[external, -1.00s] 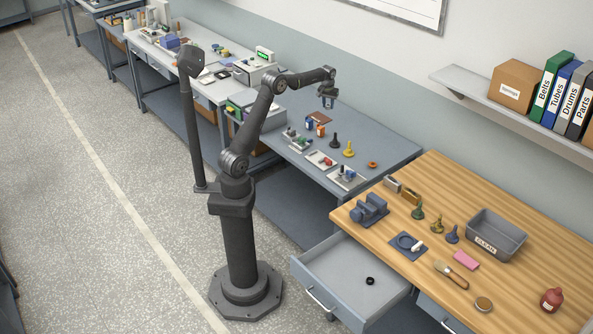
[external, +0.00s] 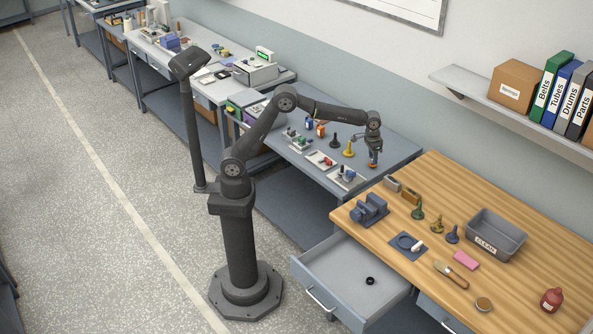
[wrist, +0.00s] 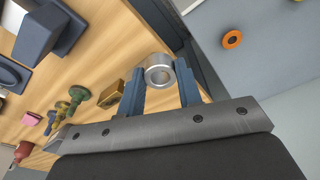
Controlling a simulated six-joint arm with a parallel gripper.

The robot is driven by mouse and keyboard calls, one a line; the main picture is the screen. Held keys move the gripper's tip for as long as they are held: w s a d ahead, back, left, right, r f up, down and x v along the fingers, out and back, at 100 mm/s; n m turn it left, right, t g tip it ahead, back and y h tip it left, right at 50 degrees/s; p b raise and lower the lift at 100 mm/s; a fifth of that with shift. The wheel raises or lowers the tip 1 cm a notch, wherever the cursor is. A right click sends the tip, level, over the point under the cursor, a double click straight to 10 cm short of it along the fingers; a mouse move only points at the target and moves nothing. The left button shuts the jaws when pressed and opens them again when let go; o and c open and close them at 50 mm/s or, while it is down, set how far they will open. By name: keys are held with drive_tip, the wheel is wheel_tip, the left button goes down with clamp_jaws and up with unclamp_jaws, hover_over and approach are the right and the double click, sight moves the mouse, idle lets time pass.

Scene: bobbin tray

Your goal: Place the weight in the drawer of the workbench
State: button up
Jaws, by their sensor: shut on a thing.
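My gripper (external: 373,158) is over the right end of the grey table. In the wrist view its two blue fingers (wrist: 160,84) are shut on a silver metal cylinder with a round recess in its end, which I take as the weight (wrist: 159,71). The held weight is too small to make out in the external view. The workbench has a wooden top (external: 480,190). Its drawer (external: 335,268) is pulled open at the lower left, below the top, with a small black ring (external: 370,281) inside. Most of the drawer floor is bare.
A blue vise (external: 369,210), small chess-like pieces, a brush (external: 451,274) and a grey bin (external: 497,236) stand on the wooden top. A shelf with binders hangs above right.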

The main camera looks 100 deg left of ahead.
drive_tip(key=s+d+m, duration=0.3)
drive_tip(key=d+m, duration=0.2)
drive_tip(key=d, duration=1.8)
drive_tip(key=m+h, duration=0.1)
drive_tip(key=m, duration=0.3)
hover_over(336, 269)
drive_tip(key=f, duration=2.7)
drive_tip(key=shift+s+a, duration=0.1)
drive_tip(key=shift+a, duration=0.1)
drive_tip(key=shift+f, duration=0.15)
drive_tip(key=o, duration=1)
drive_tip(key=r, duration=0.4)
drive_tip(key=s+r, duration=0.1)
drive_tip(key=r, duration=0.7)
drive_tip(key=shift+s+a, duration=0.2)
drive_tip(key=shift+a, duration=0.15)
